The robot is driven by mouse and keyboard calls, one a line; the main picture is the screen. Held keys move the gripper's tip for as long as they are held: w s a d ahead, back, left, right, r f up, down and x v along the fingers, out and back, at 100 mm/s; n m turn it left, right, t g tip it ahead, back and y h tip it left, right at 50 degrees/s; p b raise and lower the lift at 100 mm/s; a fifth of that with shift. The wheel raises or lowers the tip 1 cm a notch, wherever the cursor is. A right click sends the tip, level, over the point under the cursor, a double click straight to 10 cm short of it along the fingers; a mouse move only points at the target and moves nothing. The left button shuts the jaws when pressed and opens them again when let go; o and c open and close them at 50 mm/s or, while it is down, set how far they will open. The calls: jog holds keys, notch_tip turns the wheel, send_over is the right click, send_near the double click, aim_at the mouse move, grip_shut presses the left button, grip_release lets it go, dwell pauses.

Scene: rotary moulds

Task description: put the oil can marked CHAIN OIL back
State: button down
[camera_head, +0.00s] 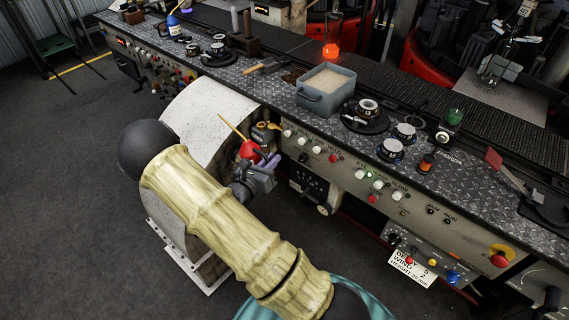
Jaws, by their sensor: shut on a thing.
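A red oil can (249,150) with a long thin yellow spout is at the end of my arm, in front of the machine bench. My gripper (261,163) is shut on it, with purple finger parts showing beside the can. The can's lower part is hidden by the gripper, and no marking can be read on it. A blue oil can (174,25) with a yellow spout stands on the far left part of the bench top. Its marking is too small to read.
The bench top (225,75) carries a grey bin (326,92), a hammer (263,65), several round moulds and a glowing orange piece (330,50). A pale curved housing (205,117) stands left of my gripper. The control panel (350,170) with knobs is right of it.

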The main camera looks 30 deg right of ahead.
jog(key=w+a+f+n+t+y, duration=0.1)
jog(key=w+a+n+t+y, duration=0.1)
jog(key=a+n+t+y, duration=0.2)
jog(key=w+a+f+n+t+y, duration=0.1)
jog(key=a+n+t+y, duration=0.3)
jog(key=a, duration=0.5)
jog(key=shift+w+f+n+t+y, duration=0.3)
jog(key=shift+w+f+n+y, duration=0.15)
jog(key=shift+y, duration=0.65)
jog(key=shift+a, duration=0.2)
